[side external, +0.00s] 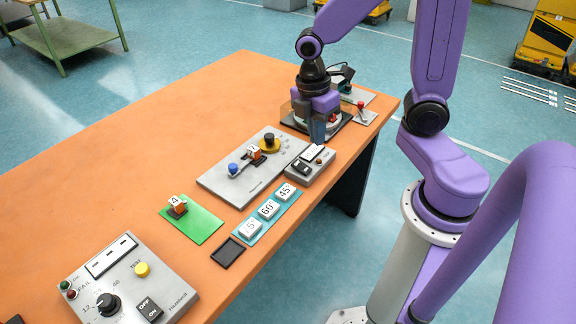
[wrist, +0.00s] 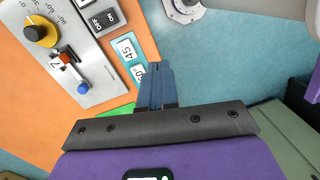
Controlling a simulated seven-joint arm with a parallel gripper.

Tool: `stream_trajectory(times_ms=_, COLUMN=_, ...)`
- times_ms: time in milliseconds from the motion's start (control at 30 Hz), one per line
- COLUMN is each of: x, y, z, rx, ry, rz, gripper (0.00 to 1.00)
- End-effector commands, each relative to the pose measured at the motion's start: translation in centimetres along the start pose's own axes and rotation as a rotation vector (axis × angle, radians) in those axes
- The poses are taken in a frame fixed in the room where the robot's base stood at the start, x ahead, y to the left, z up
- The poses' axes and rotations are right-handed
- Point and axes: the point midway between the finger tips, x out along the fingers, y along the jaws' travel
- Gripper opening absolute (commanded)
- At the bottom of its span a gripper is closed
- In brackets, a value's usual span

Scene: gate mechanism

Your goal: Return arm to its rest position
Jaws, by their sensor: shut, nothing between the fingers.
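In the side view my gripper (side external: 317,138) points down near the table's far right end, in front of a dark-based device with a red part that it partly hides. In the wrist view its two blue-grey fingers (wrist: 159,68) are shut together with nothing between them. The arm is bent over the table's right edge. The gripper looks apart from the grey panel (side external: 222,185), which has a blue knob (side external: 233,169) and a yellow-and-black dial (side external: 269,143). A small orange-and-white block sits on that panel.
A box with an on/off switch (side external: 300,168) stands beside the panel. Number tiles lie on a blue strip (side external: 244,236) near the right edge. A block marked 4 stands on a green card (side external: 206,229). A larger control panel (side external: 90,292) is in front. The table's left side is clear.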

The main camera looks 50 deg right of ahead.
Motion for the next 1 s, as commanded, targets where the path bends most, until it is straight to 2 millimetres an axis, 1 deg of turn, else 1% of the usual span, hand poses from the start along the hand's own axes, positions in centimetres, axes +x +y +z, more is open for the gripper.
stream_trajectory(times_ms=100, x=-0.8, y=-2.2, z=-1.1, rx=0.04, ry=0.008, rz=0.029, gripper=0.0)
stream_trajectory(times_ms=300, x=-1.8, y=-6.1, z=-2.3, rx=0.119, ry=0.033, rz=0.065, gripper=0.0)
stream_trajectory(times_ms=433, x=-2.4, y=-8.7, z=-2.7, rx=0.171, ry=0.056, rz=0.081, gripper=0.0)
stream_trajectory(times_ms=600, x=-2.9, y=-11.9, z=-2.7, rx=0.232, ry=0.088, rz=0.09, gripper=0.0)
stream_trajectory(times_ms=700, x=-3.0, y=-13.3, z=-2.6, rx=0.259, ry=0.102, rz=0.091, gripper=0.0)
stream_trajectory(times_ms=800, x=-3.1, y=-14.1, z=-2.5, rx=0.278, ry=0.109, rz=0.09, gripper=0.0)
stream_trajectory(times_ms=1000, x=-3.1, y=-14.5, z=-2.5, rx=0.291, ry=0.113, rz=0.089, gripper=0.0)
